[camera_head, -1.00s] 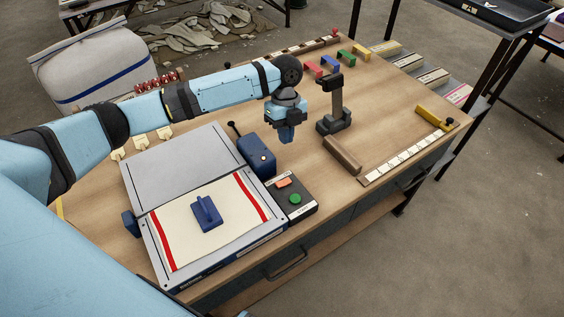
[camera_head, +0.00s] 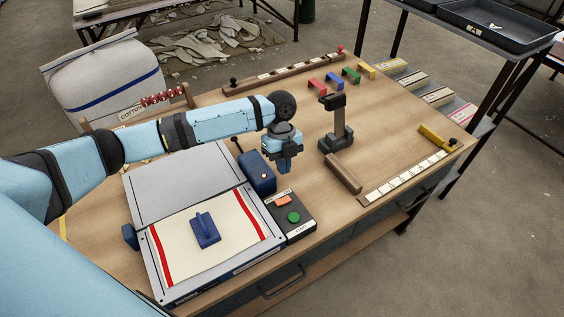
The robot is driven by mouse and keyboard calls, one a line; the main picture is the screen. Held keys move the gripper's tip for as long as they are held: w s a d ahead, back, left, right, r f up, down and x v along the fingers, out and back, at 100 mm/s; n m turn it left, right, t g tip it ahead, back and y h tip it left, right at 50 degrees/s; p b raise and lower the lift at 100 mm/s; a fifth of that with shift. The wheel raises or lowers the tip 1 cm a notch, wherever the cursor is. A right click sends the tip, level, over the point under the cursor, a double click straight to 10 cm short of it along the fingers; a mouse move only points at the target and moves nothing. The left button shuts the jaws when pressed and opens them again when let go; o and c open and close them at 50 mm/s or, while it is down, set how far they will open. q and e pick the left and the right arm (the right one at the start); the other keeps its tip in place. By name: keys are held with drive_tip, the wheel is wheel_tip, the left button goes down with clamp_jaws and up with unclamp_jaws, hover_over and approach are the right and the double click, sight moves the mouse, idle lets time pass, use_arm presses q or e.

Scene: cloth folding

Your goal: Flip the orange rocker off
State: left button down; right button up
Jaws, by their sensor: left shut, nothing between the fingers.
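The orange rocker (camera_head: 283,201) sits on a small black control box (camera_head: 300,229) at the right side of the folding machine. A green round button (camera_head: 293,217) is on the same box, nearer the front. My left gripper (camera_head: 284,168) points down, shut and empty, above and behind the rocker, apart from it. It hangs beside the blue motor housing (camera_head: 259,177). The rocker's exact tilt is too small to tell. My right gripper is not in view.
The folding machine's grey plate (camera_head: 180,180) and a cream cloth with red stripes (camera_head: 176,240) under a blue-handled block (camera_head: 205,230) lie left. A black post stand (camera_head: 338,125) and wooden bar (camera_head: 343,174) stand right of my gripper. Free tabletop (camera_head: 390,130) lies further right.

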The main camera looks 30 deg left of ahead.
sight(280, 203)
use_arm(q)
drive_tip(key=x, duration=0.3)
drive_tip(key=p+x, duration=0.1)
drive_tip(key=x, duration=0.2)
drive_tip(key=a+x, duration=0.1)
drive_tip(key=x, duration=0.2)
drive_tip(key=shift+s+f, duration=0.15)
drive_tip(key=shift+s+a+f, duration=0.1)
drive_tip(key=shift+f, duration=0.4)
drive_tip(key=shift+s+a+f+t+h, duration=0.15)
drive_tip(key=shift+s+f+t+h, duration=0.15)
drive_tip(key=shift+f+t, duration=0.2)
drive_tip(key=shift+r, duration=0.25)
drive_tip(key=shift+w, duration=0.25)
